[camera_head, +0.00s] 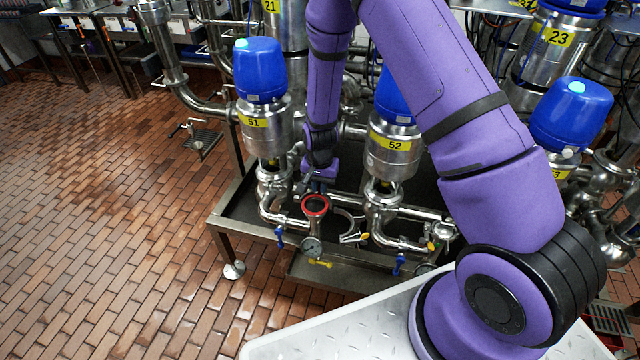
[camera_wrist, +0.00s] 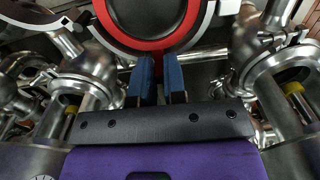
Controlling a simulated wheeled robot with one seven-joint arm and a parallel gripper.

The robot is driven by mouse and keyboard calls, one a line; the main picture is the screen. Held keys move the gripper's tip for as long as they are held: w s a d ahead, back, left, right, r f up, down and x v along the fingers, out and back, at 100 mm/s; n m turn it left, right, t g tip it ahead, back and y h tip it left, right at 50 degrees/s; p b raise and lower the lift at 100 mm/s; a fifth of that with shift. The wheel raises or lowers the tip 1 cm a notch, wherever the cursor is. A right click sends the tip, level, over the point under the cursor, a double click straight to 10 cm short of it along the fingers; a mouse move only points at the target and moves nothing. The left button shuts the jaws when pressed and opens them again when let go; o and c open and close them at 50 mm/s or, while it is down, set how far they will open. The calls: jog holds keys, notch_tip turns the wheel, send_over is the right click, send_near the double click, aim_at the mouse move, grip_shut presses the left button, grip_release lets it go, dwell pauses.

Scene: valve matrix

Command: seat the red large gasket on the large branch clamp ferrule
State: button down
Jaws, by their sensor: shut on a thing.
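The red large gasket (camera_head: 315,205) is a red ring in front of valve 51. In the wrist view it is a red arc (camera_wrist: 150,43) around a dark round opening. My gripper (camera_wrist: 160,66) has its two blue fingers close together at the gasket's near edge, shut on it. In the head view my gripper (camera_head: 319,187) is just behind the ring. A pale metal rim (camera_wrist: 112,42), seemingly the large branch clamp ferrule, curves just outside the gasket. I cannot tell whether the gasket touches it or hovers above.
An open metal clamp (camera_head: 350,226) hangs to the right of the gasket. Valve 51 (camera_head: 262,110) and valve 52 (camera_head: 394,150) stand on either side, with pipes between.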

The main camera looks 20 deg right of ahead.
dwell(0.4)
jog(key=c, duration=1.2)
grip_release()
jog(key=shift+c, duration=0.2)
jog(key=shift+w+r, duration=0.15)
jog(key=shift+r, duration=0.35)
jog(key=shift+o, duration=0.7)
notch_tip(320, 180, up, 10)
jog(key=shift+r, duration=0.2)
jog(key=s+d+r+n+t, duration=0.15)
jog(key=s+r, duration=0.35)
jog(key=r, duration=0.7)
jog(key=s+d+r+n+t, duration=0.15)
jog(key=s+r, duration=0.35)
jog(key=r, duration=0.8)
jog(key=s+d+r+n+t, duration=0.1)
jog(key=s+d+r+n, duration=0.1)
jog(key=s+r, duration=0.3)
jog(key=s+d+r+n+t, duration=0.1)
jog(key=s+r, duration=0.4)
jog(key=s, duration=0.9)
jog(key=shift+s+d+n, duration=0.25)
jog(key=shift+d+n, duration=0.25)
jog(key=shift+n, duration=0.1)
